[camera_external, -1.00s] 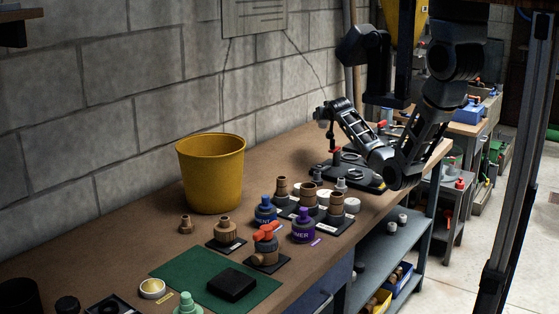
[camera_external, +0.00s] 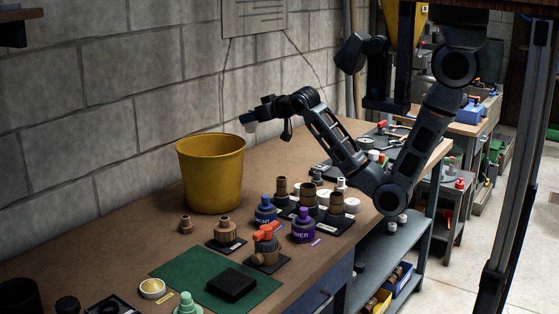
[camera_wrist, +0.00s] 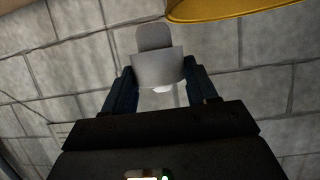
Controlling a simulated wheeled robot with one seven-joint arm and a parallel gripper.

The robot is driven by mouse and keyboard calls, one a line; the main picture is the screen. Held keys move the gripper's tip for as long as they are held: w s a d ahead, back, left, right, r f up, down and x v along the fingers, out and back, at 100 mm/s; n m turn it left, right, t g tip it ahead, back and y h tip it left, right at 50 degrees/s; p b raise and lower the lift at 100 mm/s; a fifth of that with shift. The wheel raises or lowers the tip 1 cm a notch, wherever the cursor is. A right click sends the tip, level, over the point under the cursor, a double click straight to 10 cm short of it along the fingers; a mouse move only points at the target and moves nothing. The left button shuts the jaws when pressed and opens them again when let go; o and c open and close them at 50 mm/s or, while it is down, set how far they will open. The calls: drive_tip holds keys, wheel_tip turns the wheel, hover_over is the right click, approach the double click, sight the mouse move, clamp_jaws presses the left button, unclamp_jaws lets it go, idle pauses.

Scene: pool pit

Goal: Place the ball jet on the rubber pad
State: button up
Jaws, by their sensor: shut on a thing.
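My gripper (camera_external: 247,117) is shut on a pale grey fitting, which I take as the ball jet (camera_external: 249,127). It is held in the air above and behind the right rim of the yellow bucket in the outside view. In the wrist view, the ball jet (camera_wrist: 158,68) sits between the two dark fingers of my gripper (camera_wrist: 160,88), with a rounded grey part beyond a wider collar. A black square block (camera_external: 232,285), possibly the rubber pad, lies on a green mat (camera_external: 185,268) at the bench's front. The ball jet is well away from both.
The yellow bucket (camera_external: 210,175) stands between my gripper and the green mat. Brown fittings, a blue bottle (camera_external: 265,211), a purple bottle (camera_external: 303,229) and a red-handled valve (camera_external: 266,246) stand to its right and front. A block wall (camera_external: 110,90) runs behind the bench.

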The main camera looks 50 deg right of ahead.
drive_tip(key=s+a+f+n+g+y+b, duration=0.1)
drive_tip(key=s+a+f+n+y, duration=0.15)
drive_tip(key=s+a, duration=0.5)
drive_tip(key=s+a+f+n+y+b, duration=0.1)
drive_tip(key=s+a+n+y, duration=0.3)
drive_tip(key=a, duration=0.6)
drive_tip(key=s+a+f+n+g+y+b, duration=0.1)
drive_tip(key=s+a+f+g+y, duration=0.1)
drive_tip(key=s+a, duration=0.5)
drive_tip(key=s+a+f+n+g+y+b, duration=0.1)
drive_tip(key=s+a+f+n, duration=0.15)
drive_tip(key=s, duration=0.85)
drive_tip(key=shift+m, duration=0.3)
drive_tip(key=a+f, duration=0.2)
drive_tip(key=a, duration=0.2)
drive_tip(key=s+a+f+p, duration=0.1)
drive_tip(key=a+f, duration=0.1)
drive_tip(key=a, duration=0.1)
drive_tip(key=a+f, duration=0.3)
drive_tip(key=a, duration=0.1)
drive_tip(key=shift+s+a+f, duration=0.1)
drive_tip(key=shift+s+a, duration=0.1)
drive_tip(key=shift+a, duration=0.15)
drive_tip(key=shift+f+y+p, duration=0.25)
drive_tip(key=shift+f+p, duration=0.1)
drive_tip(key=shift+f, duration=1.45)
